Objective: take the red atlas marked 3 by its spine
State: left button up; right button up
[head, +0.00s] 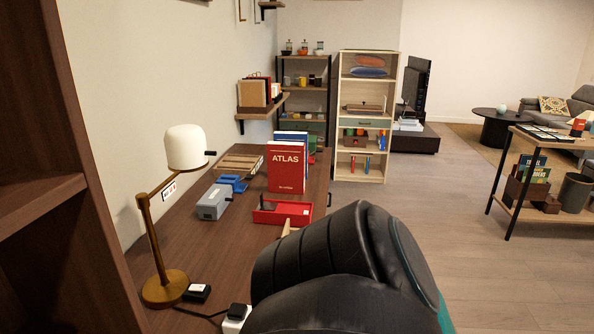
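A red atlas (286,167) stands upright toward the far end of the brown desk (195,260). Its broad face with "ATLAS" in white letters is turned to me, with smaller lettering below that is too small to read. I cannot make out a 3 on it, and I cannot tell its spine clearly. Blue books (291,135) stand right behind it, and a bit of green shows at their right. Neither of my grippers is in view.
A lamp (186,150) stands at the near left. A large black padded form (340,265) blocks the near right.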

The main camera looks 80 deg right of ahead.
aim_at(285, 161)
jog(key=z, duration=2.55)
jog(key=l+u, duration=0.15)
jog(key=l, duration=0.55)
jog(key=k+l+u, duration=0.1)
jog(key=l, duration=0.55)
jog(key=i+l+u, duration=0.2)
jog(key=l, duration=0.25)
jog(key=l+u, duration=0.2)
jog(key=l, duration=0.25)
jog(key=i+l+u, duration=0.25)
jog(key=l, duration=0.3)
jog(key=i+l+u, duration=0.25)
jog(key=l, duration=0.2)
jog(key=i+l+u, duration=0.25)
jog(key=i+l, duration=0.15)
jog(key=l, duration=0.25)
jog(key=i+l+u, duration=0.1)
jog(key=l, duration=0.2)
jog(key=i+l+u, duration=0.15)
jog(key=l, duration=0.2)
jog(key=i+l+u, duration=0.1)
jog(key=l, duration=0.25)
